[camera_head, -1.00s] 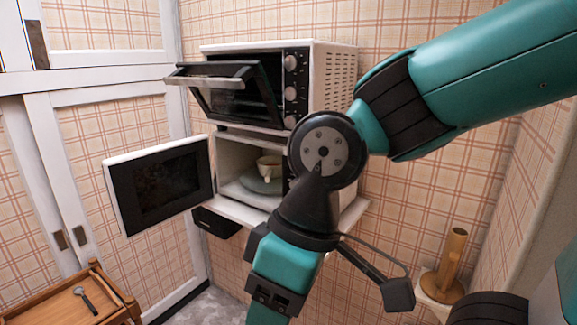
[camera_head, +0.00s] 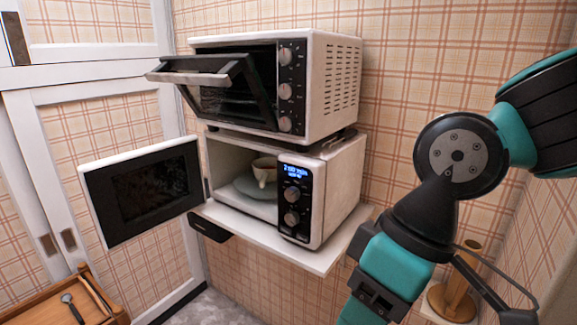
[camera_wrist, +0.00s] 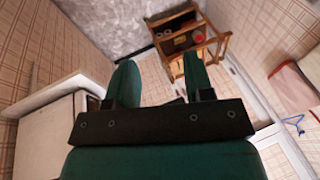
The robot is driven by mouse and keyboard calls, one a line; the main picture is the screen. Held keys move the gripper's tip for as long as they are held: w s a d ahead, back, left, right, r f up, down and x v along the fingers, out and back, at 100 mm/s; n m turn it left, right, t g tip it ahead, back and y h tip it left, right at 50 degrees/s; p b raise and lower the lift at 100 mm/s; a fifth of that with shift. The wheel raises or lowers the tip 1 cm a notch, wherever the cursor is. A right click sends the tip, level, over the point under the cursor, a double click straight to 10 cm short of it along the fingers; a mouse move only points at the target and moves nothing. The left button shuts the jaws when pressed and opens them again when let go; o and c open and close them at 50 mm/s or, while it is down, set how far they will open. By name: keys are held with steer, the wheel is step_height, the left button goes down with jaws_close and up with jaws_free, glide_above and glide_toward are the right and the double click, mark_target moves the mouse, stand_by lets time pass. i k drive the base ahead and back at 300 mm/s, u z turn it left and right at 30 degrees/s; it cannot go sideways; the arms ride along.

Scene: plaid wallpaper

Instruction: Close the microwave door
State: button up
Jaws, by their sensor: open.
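The white microwave (camera_head: 343,190) sits on a wall shelf. Its black-windowed door (camera_head: 142,190) stands wide open, swung out to the left. A cup (camera_head: 264,171) and a plate (camera_head: 253,188) are inside. The lit control panel (camera_head: 294,202) is on the right of its front. My arm hangs to the right of the microwave, apart from the door. My gripper (camera_wrist: 160,76) shows in the wrist view with its two green fingers apart and nothing between them. Its fingertips are out of the head view.
A toaster oven (camera_head: 335,85) stands above the microwave, its door (camera_head: 200,75) tilted partly open. The shelf (camera_head: 325,260) juts out below. A wooden cart (camera_head: 70,300) is at the lower left; a wooden cart also shows in the wrist view (camera_wrist: 185,40). A wooden holder (camera_head: 458,290) is at the lower right.

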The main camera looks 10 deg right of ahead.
mark_target(136, 192)
steer(key=u, duration=0.55)
steer(key=k, duration=0.65)
steer(key=u, duration=0.7)
steer(key=i, duration=2.5)
steer(key=z, duration=0.05)
